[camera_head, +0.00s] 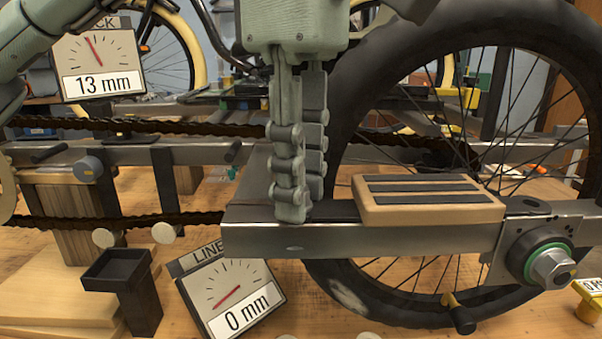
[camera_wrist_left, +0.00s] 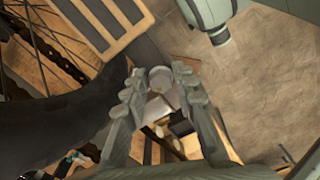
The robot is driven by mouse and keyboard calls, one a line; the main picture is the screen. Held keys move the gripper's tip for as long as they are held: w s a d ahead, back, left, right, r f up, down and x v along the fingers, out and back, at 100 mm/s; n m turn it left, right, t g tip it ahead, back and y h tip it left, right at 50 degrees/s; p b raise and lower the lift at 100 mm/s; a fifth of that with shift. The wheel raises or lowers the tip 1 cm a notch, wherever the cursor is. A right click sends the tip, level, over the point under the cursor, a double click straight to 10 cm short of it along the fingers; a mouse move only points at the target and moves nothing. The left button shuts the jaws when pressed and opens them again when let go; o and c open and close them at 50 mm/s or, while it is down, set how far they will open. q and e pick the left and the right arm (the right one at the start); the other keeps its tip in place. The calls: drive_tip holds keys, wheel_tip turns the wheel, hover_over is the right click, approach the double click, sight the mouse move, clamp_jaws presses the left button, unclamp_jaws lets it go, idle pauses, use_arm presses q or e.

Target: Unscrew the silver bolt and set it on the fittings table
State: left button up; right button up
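A silver hex bolt head (camera_head: 552,268) sits in a green-ringed dark collar at the right end of the grey frame bar (camera_head: 370,240). My left gripper (camera_head: 302,205) points down at the bar's left part, well left of this bolt head. In the left wrist view its fingers (camera_wrist_left: 160,75) are spread, with a pale grey round piece (camera_wrist_left: 159,79) between the tips; I cannot tell whether this is a bolt or whether they touch it. In the head view the fingers hide that spot. My right gripper is not seen. I cannot identify the fittings table for certain.
A wooden pad with dark strips (camera_head: 428,200) lies on the bar, right of the fingers. A large black wheel (camera_head: 352,120) stands behind. Dials read 13 mm (camera_head: 100,62) and 0 mm (camera_head: 232,300). A small black tray on a post (camera_head: 118,270) stands lower left.

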use_arm(q)
drive_tip(key=n, duration=0.5)
drive_tip(key=shift+w+n, duration=0.15)
drive_tip(key=shift+n, duration=0.25)
drive_tip(key=n, duration=0.6)
drive_tip(key=shift+w, duration=0.15)
drive_tip(key=o, duration=0.6)
